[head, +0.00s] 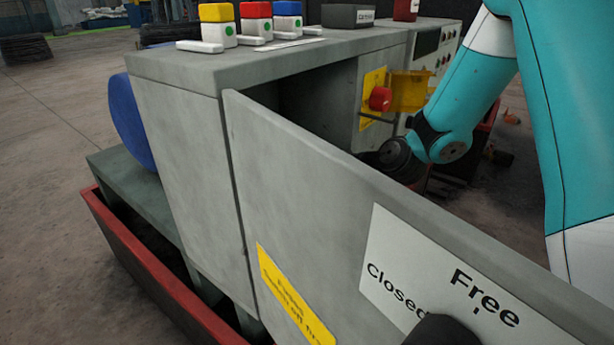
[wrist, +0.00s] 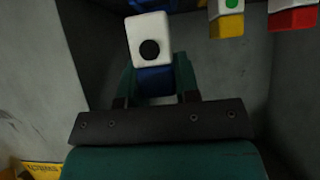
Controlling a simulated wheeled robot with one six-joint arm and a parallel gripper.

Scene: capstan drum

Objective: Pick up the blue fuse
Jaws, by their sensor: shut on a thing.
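In the wrist view my gripper (wrist: 156,82) is shut on a fuse with a blue part (wrist: 155,82) and a white body (wrist: 149,40) marked with a black dot. The fuse sits between the two fingers, its blue part towards the palm. In the head view my arm reaches behind the open grey door, which hides my gripper and this fuse. Another blue-capped fuse (head: 288,20), with a green dot, stands upright on top of the cabinet.
The grey door (head: 310,200) stands open in front of the cabinet (head: 190,150). Yellow (head: 217,25) and red (head: 256,22) fuses stand on the cabinet top. In the wrist view, yellow (wrist: 226,27) and red (wrist: 292,20) fuses are at upper right, between grey walls.

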